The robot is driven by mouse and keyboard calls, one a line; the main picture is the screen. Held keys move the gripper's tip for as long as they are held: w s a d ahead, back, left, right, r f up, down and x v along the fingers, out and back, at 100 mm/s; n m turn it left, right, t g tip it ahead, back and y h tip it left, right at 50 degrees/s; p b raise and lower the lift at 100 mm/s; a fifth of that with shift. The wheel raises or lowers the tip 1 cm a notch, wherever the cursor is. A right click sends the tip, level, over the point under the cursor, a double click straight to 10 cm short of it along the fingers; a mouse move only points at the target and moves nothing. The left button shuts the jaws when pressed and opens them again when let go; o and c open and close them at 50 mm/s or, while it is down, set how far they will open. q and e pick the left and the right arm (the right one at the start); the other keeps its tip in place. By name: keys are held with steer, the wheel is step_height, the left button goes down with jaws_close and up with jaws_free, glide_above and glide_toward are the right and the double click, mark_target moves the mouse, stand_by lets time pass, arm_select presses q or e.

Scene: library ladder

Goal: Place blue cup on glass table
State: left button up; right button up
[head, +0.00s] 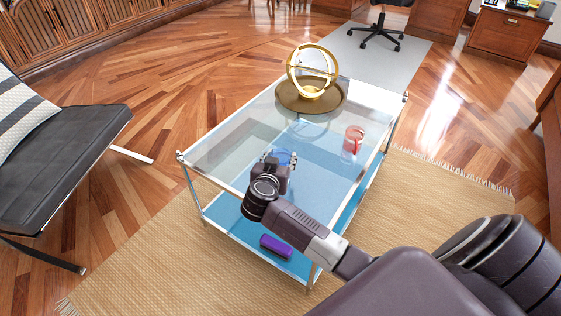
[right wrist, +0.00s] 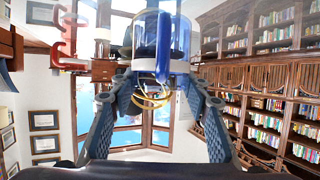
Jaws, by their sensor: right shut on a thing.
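The glass table (head: 222,150) has a clear top in a pale metal frame and a blue lower shelf. My right gripper (head: 278,160) is over the near part of the top, shut on the blue cup (head: 288,157), which is mostly hidden behind it. In the right wrist view, the clear cup with its blue handle (right wrist: 164,45) sits between the fingertips (right wrist: 157,72). I cannot tell whether its base touches the glass. My left gripper is not in view.
A red cup (head: 353,140) stands on the table to the right. A gold armillary sphere (head: 313,88) on a round brown tray (head: 332,105) is at the far end. A purple object (head: 276,248) is on the lower shelf. A black chair (head: 65,150) is left.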

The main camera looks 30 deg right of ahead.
steer(key=shift+w+f, duration=0.1)
steer(key=shift+f, duration=0.65)
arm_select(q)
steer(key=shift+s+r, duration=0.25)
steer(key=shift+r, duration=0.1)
arm_select(e)
steer(key=shift+r, duration=0.1)
steer(key=o, duration=1.3)
steer(key=shift+f, duration=0.3)
steer(key=shift+c, duration=0.2)
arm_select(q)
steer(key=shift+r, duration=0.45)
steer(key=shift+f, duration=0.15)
arm_select(e)
steer(key=shift+r, duration=0.15)
